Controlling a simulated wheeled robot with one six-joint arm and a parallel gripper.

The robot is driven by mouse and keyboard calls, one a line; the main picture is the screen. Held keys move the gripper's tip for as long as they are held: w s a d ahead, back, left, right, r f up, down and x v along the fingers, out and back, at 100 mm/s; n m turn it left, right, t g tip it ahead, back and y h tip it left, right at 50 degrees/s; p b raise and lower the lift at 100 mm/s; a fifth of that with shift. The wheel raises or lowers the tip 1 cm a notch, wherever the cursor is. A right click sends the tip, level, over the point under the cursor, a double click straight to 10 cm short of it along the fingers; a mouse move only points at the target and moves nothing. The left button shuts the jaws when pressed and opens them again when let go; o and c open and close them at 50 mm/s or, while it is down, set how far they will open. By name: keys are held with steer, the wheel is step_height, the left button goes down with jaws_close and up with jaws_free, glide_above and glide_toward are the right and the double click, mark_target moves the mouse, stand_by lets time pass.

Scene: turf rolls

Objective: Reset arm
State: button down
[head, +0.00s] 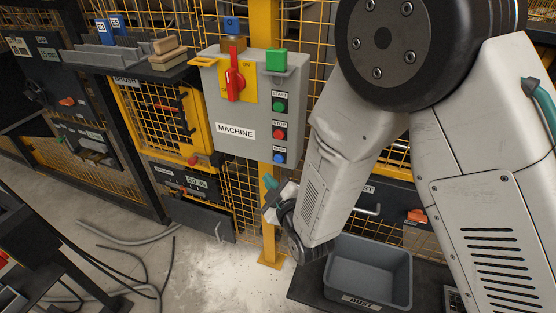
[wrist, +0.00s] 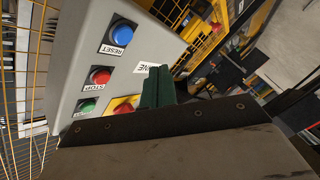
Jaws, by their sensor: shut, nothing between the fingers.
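A grey control box (head: 225,115) marked MACHINE hangs on the yellow post. Down its right side are a green START button (head: 279,106), a red STOP button (head: 279,134) and a blue button (head: 279,157). The wrist view shows the blue button (wrist: 122,35) labelled RESET, the red one (wrist: 101,75) and the green one (wrist: 87,106). My gripper (wrist: 157,86) is shut and empty, its green fingers pointing past the box in the wrist view. In the head view my arm hangs in front of the fence, and its wrist end is below the box.
A red rotary switch (head: 234,82) on a yellow plate and a green block (head: 276,60) are on the box. A grey DUST bin (head: 368,270) stands below my arm. Wooden blocks (head: 168,50) lie on a shelf at the left. Cables (head: 130,245) lie on the dusty floor.

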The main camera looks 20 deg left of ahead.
step_height(320, 180, down, 8)
steer(key=s+d+m+g+h, duration=0.2)
steer(key=s+g+h, duration=0.1)
steer(key=g, duration=0.1)
steer(key=s+d+r+m+g+h, duration=0.1)
steer(key=s+d+m+g+h, duration=0.2)
steer(key=d, duration=0.5)
steer(key=s+d+r+m+g+h, duration=0.1)
steer(key=s+d+r+m, duration=0.3)
steer(key=d+r, duration=0.5)
steer(key=s+d+r+m+g+h, duration=0.2)
steer(key=s+d+r+m, duration=0.2)
steer(key=s+d+r, duration=0.4)
steer(key=s+d+r+m+g+h, duration=0.1)
steer(key=s+d+r+m, duration=0.4)
steer(key=d+r, duration=0.7)
steer(key=s+d+h, duration=0.1)
steer(key=d, duration=0.4)
steer(key=shift+g, duration=0.3)
steer(key=shift+a, duration=0.1)
stand_by(2.4)
